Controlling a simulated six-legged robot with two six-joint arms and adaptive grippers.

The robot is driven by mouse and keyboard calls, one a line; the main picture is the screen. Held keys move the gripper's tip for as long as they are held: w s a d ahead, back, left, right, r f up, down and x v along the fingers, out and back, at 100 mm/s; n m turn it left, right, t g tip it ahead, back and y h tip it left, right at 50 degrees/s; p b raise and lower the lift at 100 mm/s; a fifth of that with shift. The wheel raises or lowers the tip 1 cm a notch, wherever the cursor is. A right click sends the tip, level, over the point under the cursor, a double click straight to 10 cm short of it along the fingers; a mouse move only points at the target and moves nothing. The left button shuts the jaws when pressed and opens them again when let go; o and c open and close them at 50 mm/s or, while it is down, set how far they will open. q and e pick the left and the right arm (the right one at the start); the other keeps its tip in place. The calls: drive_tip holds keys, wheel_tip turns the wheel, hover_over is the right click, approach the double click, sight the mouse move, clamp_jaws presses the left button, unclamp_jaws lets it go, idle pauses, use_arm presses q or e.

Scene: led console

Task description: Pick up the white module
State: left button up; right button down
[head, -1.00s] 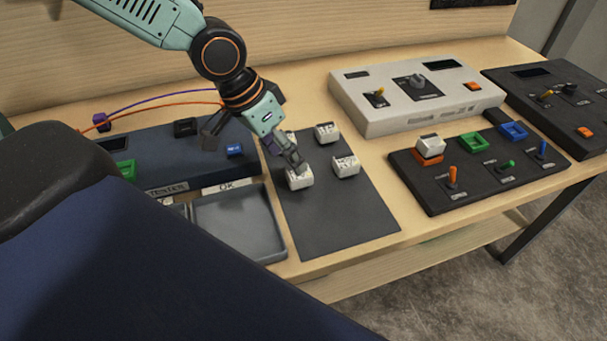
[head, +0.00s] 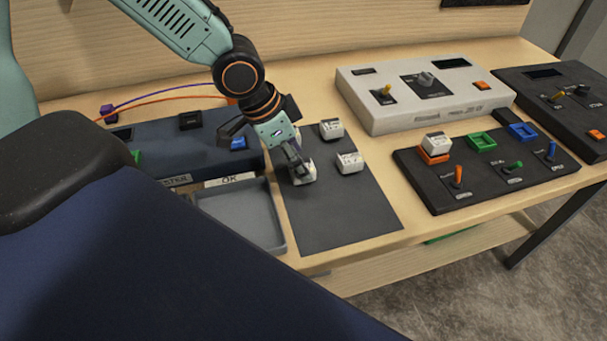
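Three white modules are on the dark mat (head: 345,215): a near-left one (head: 304,175), a back one (head: 331,129) and a right one (head: 349,162). A further white module (head: 436,142) sits on the orange socket of the black panel. My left gripper (head: 298,168) reaches down onto the near-left module, and its fingers cover part of the top. I cannot tell whether the fingers grip it or only touch it. The module appears to be on the mat. My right gripper is not in view.
A grey tray (head: 281,243) lies left of the mat, with a dark blue console (head: 165,153) behind it. A black panel (head: 430,193) with green and blue sockets and small levers is on the right. A light grey console (head: 385,118) stands behind it. The mat's front is clear.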

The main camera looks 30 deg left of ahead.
use_arm(q)
drive_tip(key=shift+w+f, duration=0.25)
drive_tip(key=shift+f, duration=1)
drive_tip(key=shift+w+f, duration=0.15)
drive_tip(key=shift+f, duration=0.15)
drive_tip(key=shift+w+d+f, duration=0.2)
drive_tip(key=shift+d, duration=0.1)
drive_tip(key=shift+s, duration=0.1)
drive_tip(key=shift+a, duration=0.1)
drive_tip(key=shift+c, duration=1.4)
drive_tip(key=c, duration=1)
drive_tip(key=shift+r, duration=0.1)
